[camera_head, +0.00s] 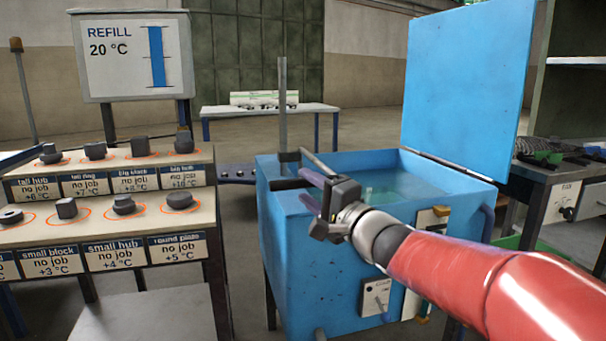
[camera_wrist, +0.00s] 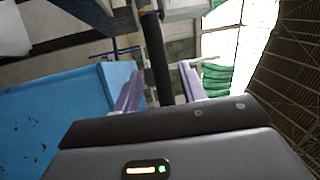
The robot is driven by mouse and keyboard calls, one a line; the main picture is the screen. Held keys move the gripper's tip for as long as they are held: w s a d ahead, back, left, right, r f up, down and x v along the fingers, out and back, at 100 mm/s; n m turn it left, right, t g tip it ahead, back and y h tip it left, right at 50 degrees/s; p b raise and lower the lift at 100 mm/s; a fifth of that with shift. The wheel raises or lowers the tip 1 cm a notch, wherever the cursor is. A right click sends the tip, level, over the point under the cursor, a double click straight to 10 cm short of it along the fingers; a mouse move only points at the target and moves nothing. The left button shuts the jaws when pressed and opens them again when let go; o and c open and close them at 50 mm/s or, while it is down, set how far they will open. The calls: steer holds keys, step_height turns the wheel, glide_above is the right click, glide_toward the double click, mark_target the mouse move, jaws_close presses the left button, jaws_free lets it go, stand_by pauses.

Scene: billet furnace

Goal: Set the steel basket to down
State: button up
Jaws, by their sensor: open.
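The blue tank (camera_head: 300,250) stands with its lid raised, and greenish liquid (camera_head: 405,180) shows inside. An upright grey post (camera_head: 283,105) rises at its back left corner, with a dark block (camera_head: 289,158) low on it. A thin bar (camera_head: 318,165) runs from near the block toward my gripper. My gripper (camera_head: 311,190) is over the tank's left front part, its purple fingers apart. In the wrist view, a black bar (camera_wrist: 157,60) shows between the open fingers (camera_wrist: 160,88); I cannot tell if they touch it. The steel basket cannot be made out clearly.
A rack of labelled parts (camera_head: 105,215) stands at the left, below a REFILL sign (camera_head: 135,55). The raised blue lid (camera_head: 468,85) blocks the back right. A workbench (camera_head: 560,180) stands at the right. A table (camera_head: 225,110) stands far behind.

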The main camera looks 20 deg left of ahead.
steer(key=x, duration=0.4)
steer(key=shift+w+a+r+p, duration=0.15)
steer(key=shift+w+a+p, duration=0.15)
steer(key=shift+p, duration=0.1)
steer(key=shift+c, duration=0.2)
jaws_close()
